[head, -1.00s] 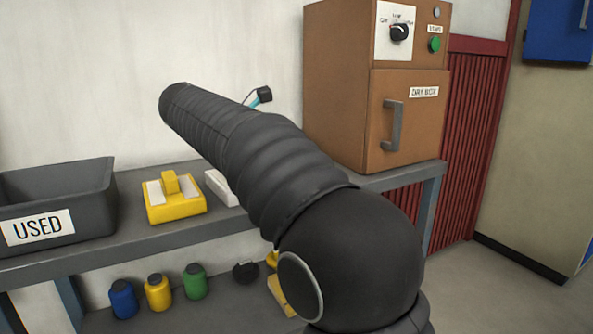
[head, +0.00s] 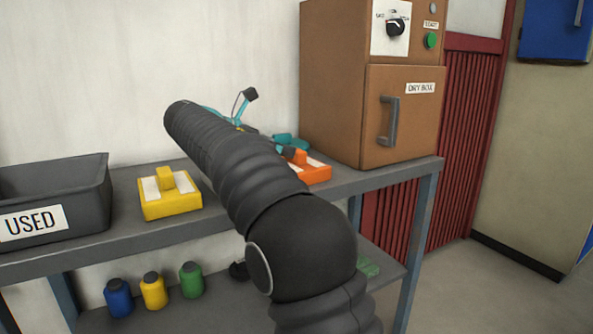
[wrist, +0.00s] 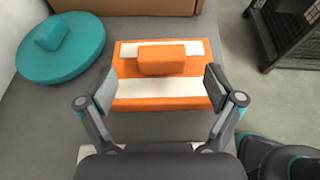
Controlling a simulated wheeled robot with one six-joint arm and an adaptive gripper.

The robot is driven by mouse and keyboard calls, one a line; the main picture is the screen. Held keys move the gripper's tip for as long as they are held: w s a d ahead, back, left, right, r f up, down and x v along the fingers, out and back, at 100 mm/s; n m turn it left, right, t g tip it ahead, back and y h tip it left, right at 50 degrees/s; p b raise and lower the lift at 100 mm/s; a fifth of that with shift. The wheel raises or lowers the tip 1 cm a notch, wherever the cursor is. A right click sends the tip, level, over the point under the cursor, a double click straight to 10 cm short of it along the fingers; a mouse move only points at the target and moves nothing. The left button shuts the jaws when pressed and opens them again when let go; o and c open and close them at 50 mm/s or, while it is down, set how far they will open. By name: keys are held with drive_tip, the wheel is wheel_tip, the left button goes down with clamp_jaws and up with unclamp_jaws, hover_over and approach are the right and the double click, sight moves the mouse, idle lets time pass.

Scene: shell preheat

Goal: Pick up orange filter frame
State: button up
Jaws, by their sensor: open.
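The orange filter frame (wrist: 128,93) lies flat on the grey bench, with white strips and a raised orange grip block on top. In the head view the orange filter frame (head: 317,172) shows to the right of my arm, in front of the dry box, partly hidden. My gripper (wrist: 160,88) is open in the wrist view. The grip block sits slightly beyond the fingertips. In the head view a dark finger shows beside the frame; most of my gripper is hidden behind my arm.
A teal round piece with a block on top (wrist: 62,50) lies left of the frame. The yellow filter frame (head: 170,205) and the USED bin (head: 85,185) stand left on the bench. The brown dry box (head: 345,110) stands behind right. Several coloured jars sit on the lower shelf.

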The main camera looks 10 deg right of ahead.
sight(296, 162)
drive_tip(key=shift+b+x, duration=0.45)
drive_tip(key=shift+x, duration=2.3)
drive_tip(key=shift+s, duration=0.1)
drive_tip(key=c, duration=1.5)
